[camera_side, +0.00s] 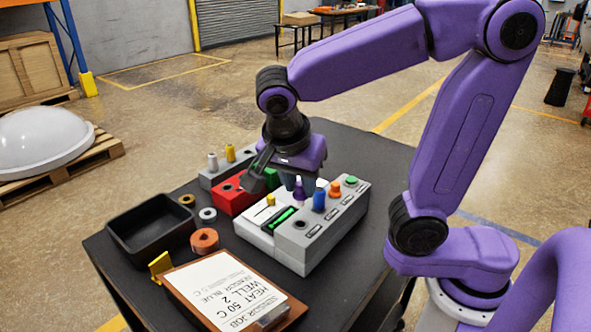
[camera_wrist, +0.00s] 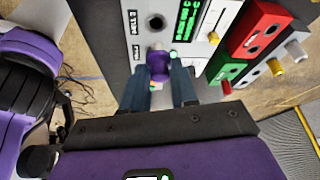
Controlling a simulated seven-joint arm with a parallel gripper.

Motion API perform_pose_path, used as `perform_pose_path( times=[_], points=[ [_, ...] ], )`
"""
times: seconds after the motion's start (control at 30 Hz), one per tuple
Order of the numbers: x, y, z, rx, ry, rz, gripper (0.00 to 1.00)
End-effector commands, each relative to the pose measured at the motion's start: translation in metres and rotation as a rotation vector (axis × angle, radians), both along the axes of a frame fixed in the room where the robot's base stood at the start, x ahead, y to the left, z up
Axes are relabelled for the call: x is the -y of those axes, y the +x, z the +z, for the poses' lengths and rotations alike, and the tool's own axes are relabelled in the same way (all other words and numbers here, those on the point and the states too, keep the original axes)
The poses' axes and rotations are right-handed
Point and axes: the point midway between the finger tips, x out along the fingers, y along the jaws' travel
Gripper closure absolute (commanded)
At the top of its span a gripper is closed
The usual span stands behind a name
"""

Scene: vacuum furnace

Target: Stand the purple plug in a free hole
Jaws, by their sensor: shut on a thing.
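My gripper (camera_side: 298,187) points down over the white-and-grey heating unit (camera_side: 275,243) and is shut on the purple plug (camera_side: 298,193). The wrist view shows the plug (camera_wrist: 158,66) between the two fingers (camera_wrist: 159,82). Whether its lower end touches the unit is not clear. The unit has an empty round hole (camera_side: 300,223) at its near end; a dark hole (camera_wrist: 155,22) also shows in the wrist view. A blue plug (camera_side: 319,200), an orange plug (camera_side: 335,188) and a green plug (camera_side: 351,181) stand along the same side of the unit.
Behind are a red block (camera_side: 229,198) with holes, a green block (camera_wrist: 227,74), and a grey block (camera_side: 208,178) with white and yellow plugs. A black tray (camera_side: 120,222), tape rolls (camera_side: 204,240) and a clipboard (camera_side: 172,278) lie left and in front. The unit's green display faces up.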

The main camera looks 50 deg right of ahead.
Motion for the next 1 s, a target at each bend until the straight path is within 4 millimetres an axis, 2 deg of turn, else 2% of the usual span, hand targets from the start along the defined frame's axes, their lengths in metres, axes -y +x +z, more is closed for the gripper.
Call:
perform_pose_path(
  times=[0.43, 1.0],
  points=[
    [0.001, 0.000, -0.032, -0.002, -0.002, 0.001, 1.00],
    [0.000, 0.000, -0.038, -0.001, 0.000, 0.002, 1.00]
  ],
)
